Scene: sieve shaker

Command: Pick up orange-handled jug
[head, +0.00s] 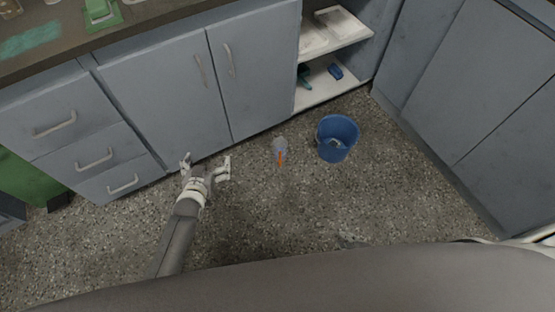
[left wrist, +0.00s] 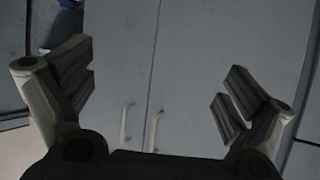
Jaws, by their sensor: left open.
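The orange-handled jug (head: 280,146) stands on the speckled floor in the head view, just left of the blue bucket. It looks small and greyish, with its orange handle toward me. My left gripper (head: 207,164) is open and empty, to the left of the jug and clearly apart from it, in front of the cabinet doors. In the left wrist view my left gripper (left wrist: 158,95) has its fingers spread wide with only cabinet doors between them. The jug cannot be made out in the left wrist view. My right gripper is not in view.
A blue bucket (head: 336,138) stands on the floor right of the jug. Grey cabinets (head: 165,95) with drawers line the back, and more (head: 480,95) stand at the right. An open shelf (head: 330,88) holds small items. A green bin (head: 28,182) is at the left. The floor in front is clear.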

